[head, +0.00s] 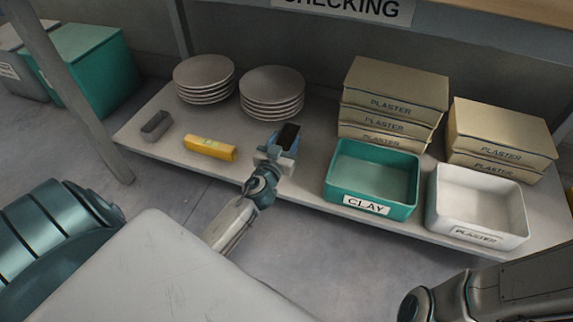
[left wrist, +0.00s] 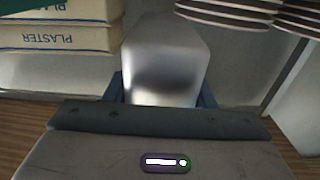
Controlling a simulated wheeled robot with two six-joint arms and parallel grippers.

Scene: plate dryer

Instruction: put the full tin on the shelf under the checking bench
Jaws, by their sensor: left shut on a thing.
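My left gripper (head: 274,157) reaches over the front edge of the shelf (head: 310,199) under the bench marked CHECKING. It is shut on a small tin (head: 287,138) with a dark brown fill showing at its top. In the left wrist view the tin (left wrist: 165,65) is a shiny silver block between the blue fingers. I cannot tell whether its bottom touches the shelf. My right gripper is out of view; only part of that arm shows at bottom right.
Two plate stacks (head: 204,78) (head: 272,91) stand behind the tin. A yellow bar (head: 209,148) lies left of it. A green CLAY tray (head: 372,180), a white PLASTER tray (head: 478,205) and stacked PLASTER boxes (head: 396,85) fill the right. A bench leg (head: 70,85) stands at left.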

